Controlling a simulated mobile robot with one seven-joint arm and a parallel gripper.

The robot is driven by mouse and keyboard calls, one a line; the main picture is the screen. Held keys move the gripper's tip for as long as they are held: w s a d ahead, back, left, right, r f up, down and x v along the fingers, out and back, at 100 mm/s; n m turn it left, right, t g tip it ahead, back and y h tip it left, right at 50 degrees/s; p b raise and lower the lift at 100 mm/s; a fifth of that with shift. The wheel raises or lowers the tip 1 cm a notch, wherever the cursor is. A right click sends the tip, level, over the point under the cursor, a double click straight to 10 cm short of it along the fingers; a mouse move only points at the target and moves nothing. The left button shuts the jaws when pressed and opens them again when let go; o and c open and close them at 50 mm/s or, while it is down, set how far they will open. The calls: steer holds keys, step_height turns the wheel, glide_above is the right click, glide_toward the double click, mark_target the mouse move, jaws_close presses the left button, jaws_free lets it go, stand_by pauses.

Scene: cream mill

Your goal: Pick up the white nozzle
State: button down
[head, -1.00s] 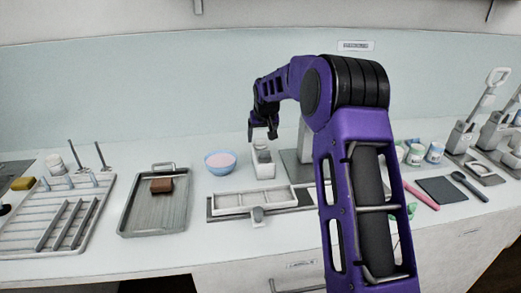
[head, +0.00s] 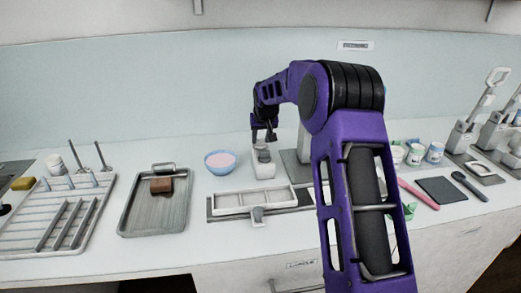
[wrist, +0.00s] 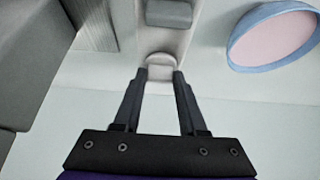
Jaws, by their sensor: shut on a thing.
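A pale, round-ended piece that looks like the white nozzle (wrist: 160,60) sits between my fingertips in the wrist view. My gripper (wrist: 160,76) is shut on it, with one finger on each side. In the head view my gripper (head: 264,137) points down just above a small white stand (head: 264,172) with a grey part on it. The nozzle is too small and too covered by the fingers to make out clearly there. I cannot tell whether it still touches the stand.
A blue bowl with pink contents (head: 220,161) stands close to the left of the stand; it also shows in the wrist view (wrist: 275,38). A grey tray (head: 155,215) holds a brown block. A white frame (head: 240,200) lies in front. Jars (head: 434,152) stand at right.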

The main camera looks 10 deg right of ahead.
mark_target(261, 146)
steer(key=shift+r, duration=0.1)
step_height(261, 146, up, 10)
steer(key=shift+p, duration=0.45)
stand_by(0.4)
